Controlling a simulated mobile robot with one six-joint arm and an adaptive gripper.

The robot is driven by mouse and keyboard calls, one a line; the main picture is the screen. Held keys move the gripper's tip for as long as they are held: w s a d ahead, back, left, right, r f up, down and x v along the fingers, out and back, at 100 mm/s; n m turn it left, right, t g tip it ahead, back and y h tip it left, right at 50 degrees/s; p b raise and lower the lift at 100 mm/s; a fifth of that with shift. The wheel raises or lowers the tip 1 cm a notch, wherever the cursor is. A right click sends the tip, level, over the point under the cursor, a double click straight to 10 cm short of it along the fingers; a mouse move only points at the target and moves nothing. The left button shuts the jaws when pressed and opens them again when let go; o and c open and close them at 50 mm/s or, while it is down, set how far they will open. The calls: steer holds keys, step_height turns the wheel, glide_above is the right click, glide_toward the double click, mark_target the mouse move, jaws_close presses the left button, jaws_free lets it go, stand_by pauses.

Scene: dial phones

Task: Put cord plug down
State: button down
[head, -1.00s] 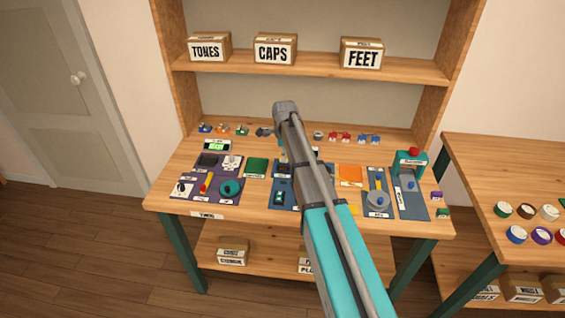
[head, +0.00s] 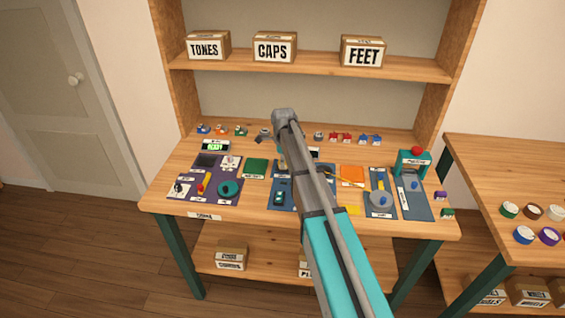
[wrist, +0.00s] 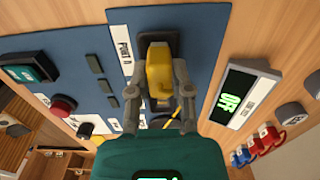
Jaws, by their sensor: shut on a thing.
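The yellow cord plug (wrist: 159,70) shows in the middle of the wrist view, with a black piece around its far end, beside a white label ending in "A". My gripper (wrist: 158,100) is shut on the plug, one grey finger on each side. The plug lies over the blue mat (wrist: 200,25); whether it sits in a socket or just touches, I cannot tell. A yellow cord piece (wrist: 172,121) shows just below it. In the head view my arm hides the plug and my fingertips.
A display with green text (wrist: 238,94) lies right of the plug, and a red button (wrist: 63,106) to the left. In the head view, small parts line the bench's back. An orange card (head: 352,174) lies right of my arm, and a teal press (head: 413,163) farther right.

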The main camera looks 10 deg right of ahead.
steer(key=shift+f, duration=0.25)
steer(key=c, duration=0.5)
jaws_free()
steer(key=shift+c, duration=0.2)
steer(key=shift+r, duration=0.25)
step_height(320, 180, up, 12)
steer(key=p, duration=1.2)
steer(key=shift+s, duration=0.1)
steer(key=s+n, duration=2.1)
steer(key=s, duration=0.8)
steer(key=shift+a+n, duration=0.2)
steer(key=shift+n, duration=0.1)
